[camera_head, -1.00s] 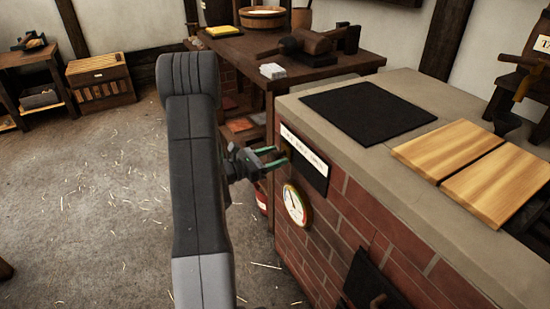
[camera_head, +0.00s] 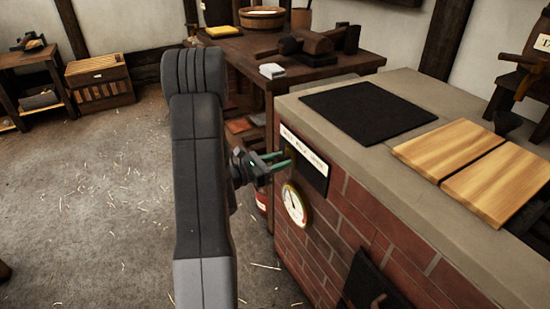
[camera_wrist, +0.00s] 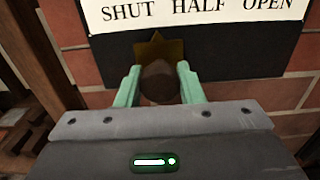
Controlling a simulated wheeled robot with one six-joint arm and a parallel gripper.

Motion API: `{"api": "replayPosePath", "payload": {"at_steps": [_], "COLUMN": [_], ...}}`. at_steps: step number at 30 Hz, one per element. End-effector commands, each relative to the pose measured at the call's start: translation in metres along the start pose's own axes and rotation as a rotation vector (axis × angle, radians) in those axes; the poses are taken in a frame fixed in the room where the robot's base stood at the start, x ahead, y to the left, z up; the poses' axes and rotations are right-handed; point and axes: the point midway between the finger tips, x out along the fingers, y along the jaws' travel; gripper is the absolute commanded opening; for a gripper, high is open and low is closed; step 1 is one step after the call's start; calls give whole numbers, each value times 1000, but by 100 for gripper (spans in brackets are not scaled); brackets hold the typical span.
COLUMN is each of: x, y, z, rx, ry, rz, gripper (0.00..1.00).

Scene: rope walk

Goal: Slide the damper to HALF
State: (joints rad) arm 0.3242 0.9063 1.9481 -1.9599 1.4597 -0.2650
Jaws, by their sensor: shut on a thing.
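The damper's round dark brown knob (camera_wrist: 159,82) sits between the green fingers of my gripper (camera_wrist: 160,88) in the wrist view. My gripper is shut on the knob. A brass pointer plate (camera_wrist: 152,48) shows behind the knob, its tip pointing up between the words SHUT and HALF. The damper slides across a black plate (camera_wrist: 235,55) under a white label (camera_wrist: 240,8) reading SHUT, HALF, OPEN. In the head view my gripper (camera_head: 286,160) reaches the left part of the black plate (camera_head: 312,178) on the brick stove; the knob is hidden there.
The brick stove (camera_head: 355,215) has a round gauge (camera_head: 294,205) just below the plate and a dark door lower right. A black mat (camera_head: 368,112) and wooden boards (camera_head: 455,150) lie on its top. A wooden bench (camera_head: 245,55) stands behind.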

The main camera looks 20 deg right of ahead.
Motion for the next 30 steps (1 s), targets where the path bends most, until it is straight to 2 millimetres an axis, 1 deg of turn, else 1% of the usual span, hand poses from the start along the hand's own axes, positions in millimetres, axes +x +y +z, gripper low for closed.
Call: {"api": "replayPosePath", "payload": {"at_steps": [1, 3, 6, 10, 17, 18, 20, 21, 30], "x": [1, 1, 0, 0, 0, 0, 0, 0, -1], "y": [-12, -25, -38, -45, -45, -45, -45, -44, -44], "z": [-2, -2, -1, -1, 0, 0, 0, 0, 0], "rx": [-3, -3, -1, -1, -1, -1, -1, -1, 0], "ry": [1, 1, 1, 1, 1, 1, 1, 1, 1], "rz": [-5, -5, -4, -3, -2, -2, -2, -2, -1], "gripper": [0, 0, 0, 0, 0, 36, 48, 56, 56]}}
